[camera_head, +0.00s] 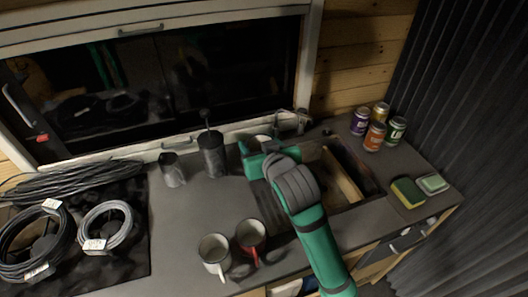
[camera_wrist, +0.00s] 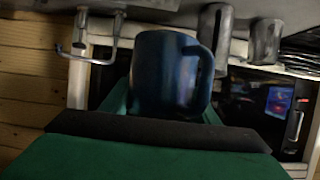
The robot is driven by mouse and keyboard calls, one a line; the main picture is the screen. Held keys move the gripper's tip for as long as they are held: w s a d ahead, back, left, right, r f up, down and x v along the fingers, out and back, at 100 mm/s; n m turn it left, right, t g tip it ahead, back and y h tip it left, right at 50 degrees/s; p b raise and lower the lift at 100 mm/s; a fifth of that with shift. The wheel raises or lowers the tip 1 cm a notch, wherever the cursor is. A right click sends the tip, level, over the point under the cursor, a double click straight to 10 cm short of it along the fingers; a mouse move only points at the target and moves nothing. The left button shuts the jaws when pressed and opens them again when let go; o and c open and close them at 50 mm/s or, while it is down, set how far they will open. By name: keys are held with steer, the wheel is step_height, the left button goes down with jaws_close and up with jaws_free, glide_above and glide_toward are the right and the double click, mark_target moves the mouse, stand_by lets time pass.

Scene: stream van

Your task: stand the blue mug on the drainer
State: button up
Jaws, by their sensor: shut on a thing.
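The blue mug (camera_wrist: 165,75) fills the middle of the wrist view, with its handle on the right side. My gripper (camera_wrist: 165,108) is shut on it, with green finger parts showing at either side of its body. In the head view my gripper (camera_head: 260,150) is at the back of the counter, just left of the sink. A small pale rim shows there behind the fingers, and my arm hides most of the mug. A dark strip, probably the drainer (camera_head: 262,197), lies left of the sink, partly covered by my arm. I cannot tell whether the mug touches it.
A white mug (camera_head: 214,252) and a red-handled mug (camera_head: 251,236) stand at the front. A dark canister (camera_head: 211,153) and a grey cup (camera_head: 172,170) stand left of my gripper. The sink (camera_head: 345,172) has a tap (camera_head: 290,122) behind it. Several cans (camera_head: 375,136) and sponges (camera_head: 408,192) are right.

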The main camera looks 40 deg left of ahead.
steer(key=w+a+f, duration=0.8)
steer(key=a+f, duration=0.1)
steer(key=shift+w+a+f, duration=0.1)
steer(key=shift+w, duration=0.3)
steer(key=f, duration=0.3)
steer(key=shift+w, duration=0.2)
steer(key=shift+s+a+f, duration=0.1)
steer(key=shift+f, duration=0.1)
steer(key=shift+f, duration=0.15)
steer(key=o, duration=1.1)
